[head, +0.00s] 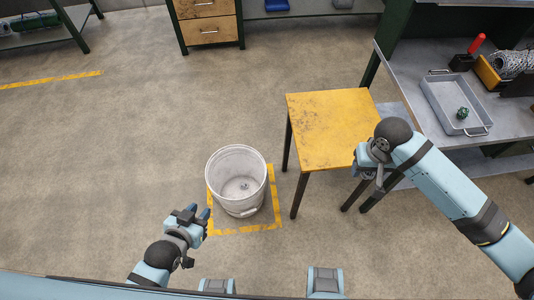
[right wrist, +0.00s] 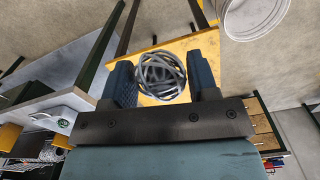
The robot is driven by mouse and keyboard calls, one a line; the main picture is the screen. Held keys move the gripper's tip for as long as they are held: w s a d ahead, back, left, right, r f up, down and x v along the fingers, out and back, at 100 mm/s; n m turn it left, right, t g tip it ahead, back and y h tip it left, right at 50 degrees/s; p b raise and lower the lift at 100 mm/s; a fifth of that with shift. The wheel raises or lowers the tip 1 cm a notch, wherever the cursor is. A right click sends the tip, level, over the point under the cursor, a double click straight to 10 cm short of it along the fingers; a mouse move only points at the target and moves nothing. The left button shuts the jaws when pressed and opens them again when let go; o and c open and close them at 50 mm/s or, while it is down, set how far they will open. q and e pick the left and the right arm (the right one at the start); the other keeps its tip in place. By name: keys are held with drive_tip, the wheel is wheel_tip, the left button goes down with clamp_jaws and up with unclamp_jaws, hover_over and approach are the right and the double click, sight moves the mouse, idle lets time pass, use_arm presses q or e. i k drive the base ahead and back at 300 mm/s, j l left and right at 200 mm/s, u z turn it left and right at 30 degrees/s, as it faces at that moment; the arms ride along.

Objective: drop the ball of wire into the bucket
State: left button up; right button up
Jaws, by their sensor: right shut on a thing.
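The ball of wire (right wrist: 160,75), a tangle of grey loops, sits between the two fingers of my right gripper (right wrist: 163,82) in the right wrist view. My right gripper is shut on it. In the head view my right gripper (head: 368,168) is at the right front edge of the yellow table, and the ball cannot be made out there. The white bucket (head: 225,160) stands upright on the floor, left of the table; its rim also shows in the right wrist view (right wrist: 232,35). A small grey spot shows on its bottom. My left gripper (head: 199,212) is open and empty, just left of the bucket.
The yellow-topped table (head: 325,125) stands between bucket and workbench. On the workbench (head: 420,125), a grey tray (head: 435,103) holds a small green ball (head: 462,113). A yellow floor marking (head: 240,231) surrounds the bucket. A wooden drawer unit (head: 208,28) stands at the back; the left floor is clear.

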sight(245, 195)
drive_tip(key=j+z, duration=0.1)
drive_tip(key=j, duration=0.85)
drive_tip(key=i+j, duration=0.1)
drive_tip(key=j, duration=0.2)
drive_tip(key=i+j+z, duration=0.1)
drive_tip(key=j, duration=0.2)
drive_tip(key=i+j, duration=0.15)
drive_tip(key=j, duration=0.15)
drive_tip(key=i+j, duration=0.2)
drive_tip(key=i+j+z, duration=0.1)
drive_tip(key=i+j, duration=0.15)
drive_tip(key=j, duration=0.2)
